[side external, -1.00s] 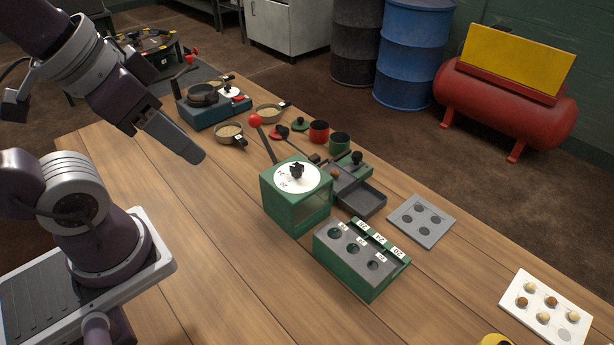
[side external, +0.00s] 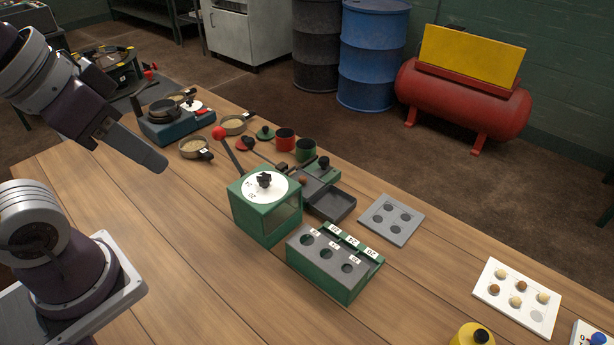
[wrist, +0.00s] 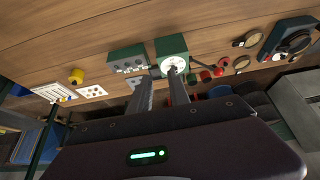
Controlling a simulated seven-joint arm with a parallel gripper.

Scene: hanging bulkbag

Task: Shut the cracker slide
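A low green and grey unit with a black knob (side external: 323,163) stands behind the green dial box; it may be the cracker. A dark shallow tray or drawer (side external: 335,206) sticks out at its front right. I cannot tell for sure which part is the slide. The green box (side external: 264,220) has a white dial on top and a red-knobbed lever (side external: 219,133); it hides part of the unit. My gripper (side external: 153,163) is empty above the table, left of the green box. In the wrist view my gripper (wrist: 159,76) shows two fingers apart.
A green block with several holes (side external: 330,265) stands in front. A grey plate (side external: 391,221) and a white plate with round pieces (side external: 517,290) lie to the right. Red (side external: 285,139) and green cups (side external: 305,151) stand behind.

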